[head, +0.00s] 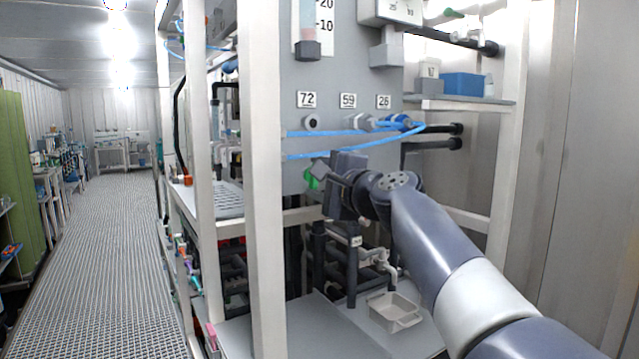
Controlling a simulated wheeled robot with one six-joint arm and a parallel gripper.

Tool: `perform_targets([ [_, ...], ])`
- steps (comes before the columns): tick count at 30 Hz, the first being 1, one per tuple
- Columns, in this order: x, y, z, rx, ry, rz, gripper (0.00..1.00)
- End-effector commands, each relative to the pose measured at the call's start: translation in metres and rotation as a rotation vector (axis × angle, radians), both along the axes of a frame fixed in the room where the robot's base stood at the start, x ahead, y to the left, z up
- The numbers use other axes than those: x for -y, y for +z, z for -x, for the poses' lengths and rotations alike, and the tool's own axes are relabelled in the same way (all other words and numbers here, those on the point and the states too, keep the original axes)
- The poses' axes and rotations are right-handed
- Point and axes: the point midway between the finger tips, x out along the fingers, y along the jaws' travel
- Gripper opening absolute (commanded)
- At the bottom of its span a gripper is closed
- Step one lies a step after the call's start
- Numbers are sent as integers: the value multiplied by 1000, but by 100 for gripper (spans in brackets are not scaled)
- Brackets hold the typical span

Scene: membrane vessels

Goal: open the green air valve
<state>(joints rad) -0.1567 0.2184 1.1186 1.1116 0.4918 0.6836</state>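A green part (311,181), which looks like the valve handle, shows just below the grey panel (340,85), beside the white upright. My gripper (322,183) is right at it, reaching in from the right. The dark gripper body hides part of the green piece. I cannot tell whether the fingers touch it or are closed around it. The valve's body and pipe are hidden behind the gripper. A second, smaller green handle (453,13) shows on dark pipework at the upper right.
White frame uprights (263,200) stand close to the left of my gripper. Blue hoses (350,133) cross the panel just above it. Dark pipes (352,275) and a beige tray (394,312) lie below. A blue box (464,84) sits on the right shelf. The left aisle (110,260) is clear.

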Motion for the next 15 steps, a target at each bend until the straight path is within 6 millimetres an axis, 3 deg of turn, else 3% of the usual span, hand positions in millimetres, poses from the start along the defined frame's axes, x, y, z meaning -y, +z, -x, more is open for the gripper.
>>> perform_targets([
  [14,0,-1,0,6,1,14,24],
  [15,0,-1,0,6,1,14,50],
])
